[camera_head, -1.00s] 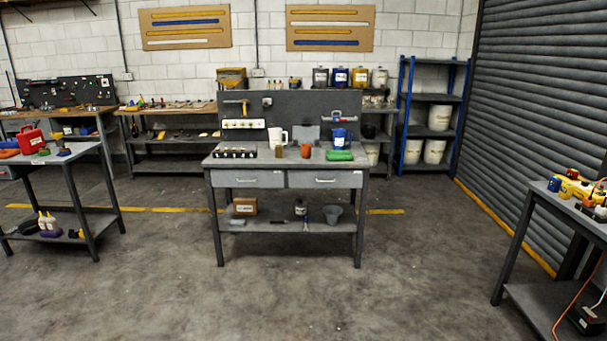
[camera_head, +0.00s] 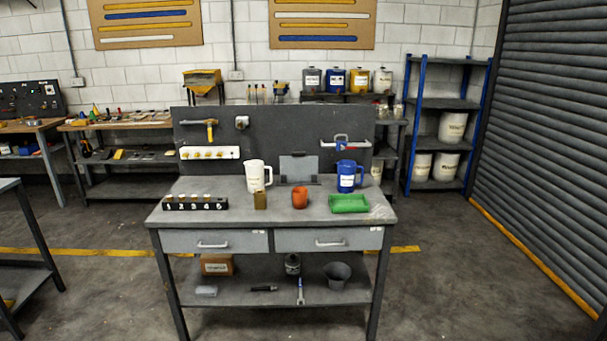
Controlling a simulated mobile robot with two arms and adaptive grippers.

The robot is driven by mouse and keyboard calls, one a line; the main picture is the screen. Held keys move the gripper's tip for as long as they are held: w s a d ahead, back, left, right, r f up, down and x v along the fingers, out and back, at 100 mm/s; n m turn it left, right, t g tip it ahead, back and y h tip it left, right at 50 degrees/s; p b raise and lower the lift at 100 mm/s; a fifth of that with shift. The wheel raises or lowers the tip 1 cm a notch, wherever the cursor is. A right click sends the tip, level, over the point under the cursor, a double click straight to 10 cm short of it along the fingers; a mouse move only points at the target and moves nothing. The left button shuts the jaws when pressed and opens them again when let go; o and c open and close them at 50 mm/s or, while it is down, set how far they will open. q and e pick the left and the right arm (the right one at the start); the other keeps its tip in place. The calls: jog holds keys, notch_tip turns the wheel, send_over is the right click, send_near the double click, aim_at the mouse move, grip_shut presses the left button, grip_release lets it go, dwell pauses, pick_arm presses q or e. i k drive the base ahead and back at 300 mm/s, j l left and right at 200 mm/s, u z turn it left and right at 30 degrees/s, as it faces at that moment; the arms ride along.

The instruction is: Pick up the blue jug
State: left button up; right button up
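The blue jug (camera_head: 346,178) stands upright at the back right of the grey workbench top (camera_head: 225,217). It has a white label on its front and its handle points right. Neither of my grippers is in view.
A numbered black rack (camera_head: 195,203) sits on the bench's left. A grey back panel (camera_head: 275,140) with hanging tools rises behind. Drawers and a lower shelf (camera_head: 235,293) are below. Another table (camera_head: 22,270) stands at the left edge. The floor right of the bench is clear.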

aim_at(346, 169)
jog(key=i+l+u, duration=0.1)
jog(key=i+u, duration=0.35)
jog(key=i, duration=0.95)
